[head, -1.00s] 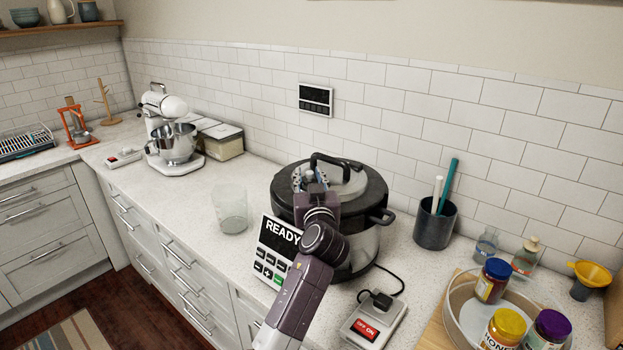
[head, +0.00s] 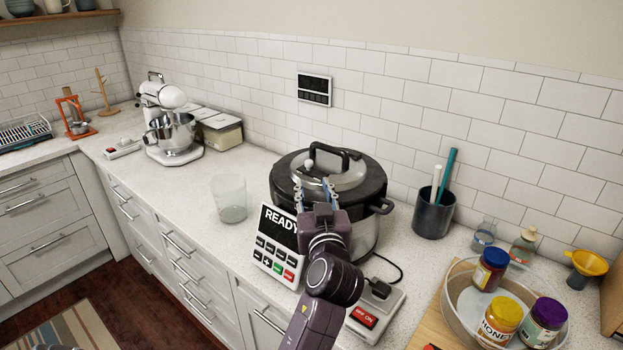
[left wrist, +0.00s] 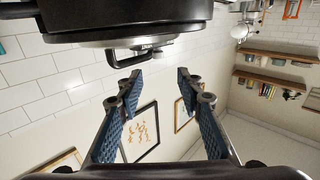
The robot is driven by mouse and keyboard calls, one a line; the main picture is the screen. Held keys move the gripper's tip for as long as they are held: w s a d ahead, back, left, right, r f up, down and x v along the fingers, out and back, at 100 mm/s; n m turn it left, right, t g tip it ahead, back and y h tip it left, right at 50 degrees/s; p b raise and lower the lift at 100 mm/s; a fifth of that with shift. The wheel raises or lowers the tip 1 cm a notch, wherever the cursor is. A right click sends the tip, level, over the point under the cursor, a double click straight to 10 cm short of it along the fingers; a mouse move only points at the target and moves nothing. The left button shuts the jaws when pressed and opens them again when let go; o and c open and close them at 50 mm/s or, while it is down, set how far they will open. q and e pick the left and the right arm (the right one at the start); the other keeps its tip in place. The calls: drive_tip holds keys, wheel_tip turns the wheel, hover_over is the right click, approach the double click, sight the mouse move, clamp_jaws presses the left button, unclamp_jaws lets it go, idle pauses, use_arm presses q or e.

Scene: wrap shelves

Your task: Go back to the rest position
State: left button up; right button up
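My left gripper (head: 316,192) is in front of the large pressure cooker (head: 372,218), near the front edge of its lid (head: 335,172). Its two blue-padded fingers are apart with nothing between them. In the left wrist view the open fingers (left wrist: 156,78) also show empty, with the tilted cooker (left wrist: 130,20) and its lid handle (left wrist: 125,58) beyond. The lid sits on the cooker, and its black handle is clear of the fingers. My right gripper is not in view.
A READY panel (head: 276,247) and a switch box (head: 377,318) stand close to my left arm. A clear glass (head: 230,200) is left of the cooker. A utensil cup (head: 433,214) and a round tray (head: 457,318) with jars are right. The counter's left-middle stretch is clear.

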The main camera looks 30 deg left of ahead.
use_arm(q)
drive_tip(key=shift+s+d, duration=0.3)
drive_tip(key=shift+s, duration=0.15)
